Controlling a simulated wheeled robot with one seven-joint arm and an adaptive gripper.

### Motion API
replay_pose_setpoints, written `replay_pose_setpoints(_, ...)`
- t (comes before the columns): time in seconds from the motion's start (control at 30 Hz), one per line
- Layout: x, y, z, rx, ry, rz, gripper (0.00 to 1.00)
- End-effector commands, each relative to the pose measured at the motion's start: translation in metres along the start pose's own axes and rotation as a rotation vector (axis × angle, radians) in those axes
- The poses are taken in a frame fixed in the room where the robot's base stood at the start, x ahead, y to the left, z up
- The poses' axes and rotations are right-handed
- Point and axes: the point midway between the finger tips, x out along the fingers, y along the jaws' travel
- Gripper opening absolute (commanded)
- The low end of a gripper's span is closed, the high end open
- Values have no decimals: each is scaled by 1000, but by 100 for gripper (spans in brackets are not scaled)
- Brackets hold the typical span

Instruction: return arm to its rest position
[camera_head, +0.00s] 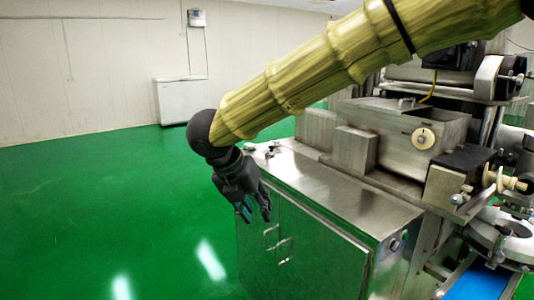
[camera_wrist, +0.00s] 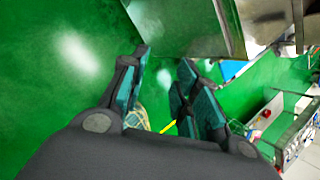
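My gripper (camera_head: 257,211) hangs at the end of my raised arm in the head view, pointing down beside the left edge of the steel machine cabinet (camera_head: 318,190). In the wrist view my gripper (camera_wrist: 160,88) shows two teal-padded fingers with a clear gap between them. It is open, and I see nothing held between the fingers. My arm, in a yellowish ribbed sleeve, crosses the head view from the upper right to the middle and hides part of the background.
The encrusting machine (camera_head: 405,137) stands on the right, with a blue conveyor belt (camera_head: 480,284) at its lower right. The green floor (camera_head: 90,200) on the left is clear. A white cabinet (camera_head: 180,98) stands against the far wall. The cabinet edge is close to my gripper.

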Motion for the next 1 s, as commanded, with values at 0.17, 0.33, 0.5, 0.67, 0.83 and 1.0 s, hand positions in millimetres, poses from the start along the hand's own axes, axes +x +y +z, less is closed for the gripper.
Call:
replay_pose_setpoints(0.17,43,-6,2,-114,-29,-35,31)
replay_pose_setpoints(0.33,91,-14,2,-263,-63,-76,31)
replay_pose_setpoints(0.5,161,-25,-6,-506,-99,-130,31)
replay_pose_setpoints(0.67,243,-38,-30,-845,-129,-178,31)
replay_pose_setpoints(0.83,321,-52,-72,-1230,-144,-196,31)
replay_pose_setpoints(1.0,386,-65,-131,-1630,-152,-171,31)
